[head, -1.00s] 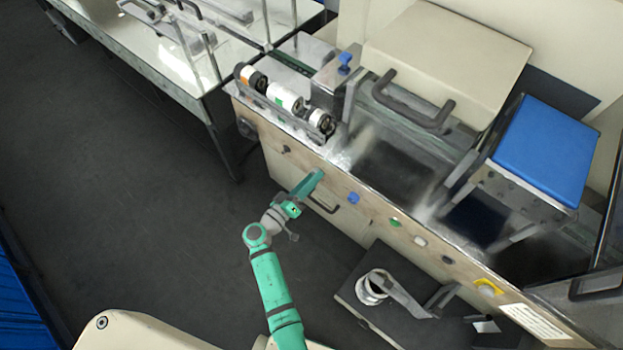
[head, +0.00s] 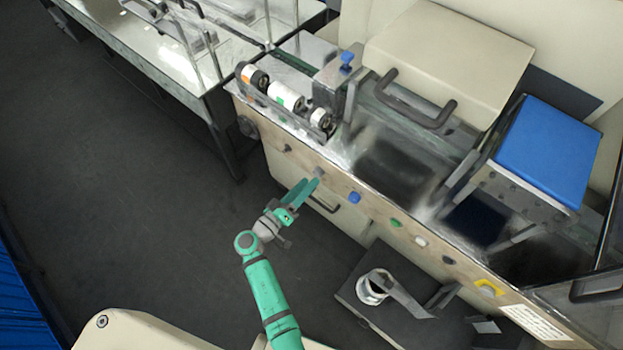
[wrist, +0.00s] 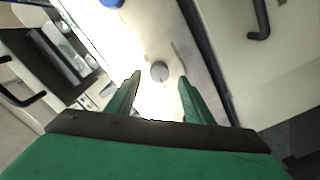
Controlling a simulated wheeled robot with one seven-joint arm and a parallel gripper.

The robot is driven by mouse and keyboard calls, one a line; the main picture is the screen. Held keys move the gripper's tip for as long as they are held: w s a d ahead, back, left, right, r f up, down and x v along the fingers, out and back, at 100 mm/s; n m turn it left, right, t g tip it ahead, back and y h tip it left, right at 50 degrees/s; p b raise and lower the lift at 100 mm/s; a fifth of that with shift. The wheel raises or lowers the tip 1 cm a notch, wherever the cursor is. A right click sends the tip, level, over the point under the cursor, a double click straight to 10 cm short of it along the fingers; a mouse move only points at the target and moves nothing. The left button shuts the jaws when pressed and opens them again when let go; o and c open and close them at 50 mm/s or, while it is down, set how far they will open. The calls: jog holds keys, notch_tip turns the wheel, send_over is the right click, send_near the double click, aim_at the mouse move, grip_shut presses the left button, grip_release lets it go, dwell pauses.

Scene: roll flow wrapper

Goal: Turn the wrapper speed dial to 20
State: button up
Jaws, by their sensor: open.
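A small round grey dial (wrist: 159,71) is on the pale front panel in the wrist view, with a thin line across its face. It also shows in the head view (head: 319,172), just beyond my fingertips. I cannot read any number or scale on it. My gripper (head: 309,183) is open and empty, pointed at the panel. In the wrist view, my green fingers (wrist: 160,76) appear on either side of the dial, with space between each finger and it. Whether the fingertips reach its depth is unclear.
A blue button (head: 354,197), a green button (head: 396,222) and other controls line the panel (head: 375,211) to the right. A dark knob (head: 287,148) is to the left. A dark door handle (head: 323,205) is just below my gripper. Open floor (head: 130,200) lies left.

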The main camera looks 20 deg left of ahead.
jog(key=v, duration=0.7)
jog(key=shift+s, duration=0.15)
jog(key=shift+r, duration=0.1)
